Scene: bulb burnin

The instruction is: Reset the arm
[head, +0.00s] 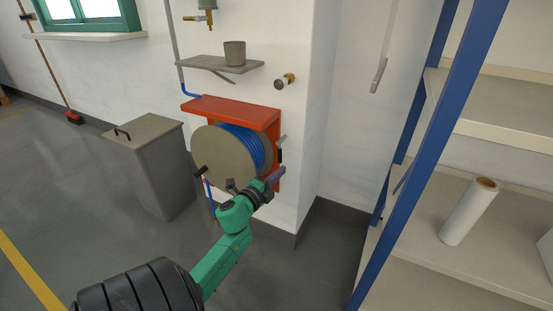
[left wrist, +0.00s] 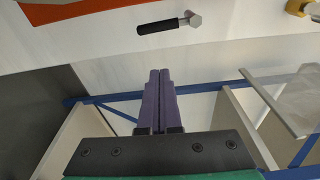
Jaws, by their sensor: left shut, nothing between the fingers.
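My left gripper (head: 274,178) is in front of the wall, at the lower right of a hose reel (head: 225,155) with blue hose under a red cover (head: 232,110). In the left wrist view its two purple fingers (left wrist: 158,78) lie together, shut, with nothing between them. A short black-handled lever with a metal end (left wrist: 170,24) shows beyond the fingertips in that view, apart from them. My right gripper is in neither view.
A grey lidded bin (head: 155,165) stands left of the reel. A small shelf with a pot (head: 235,53) is above it, and a brass fitting (head: 285,80) sticks out of the wall. A blue-framed shelf rack (head: 425,150) with a white roll (head: 468,212) stands at the right. Floor at left is open.

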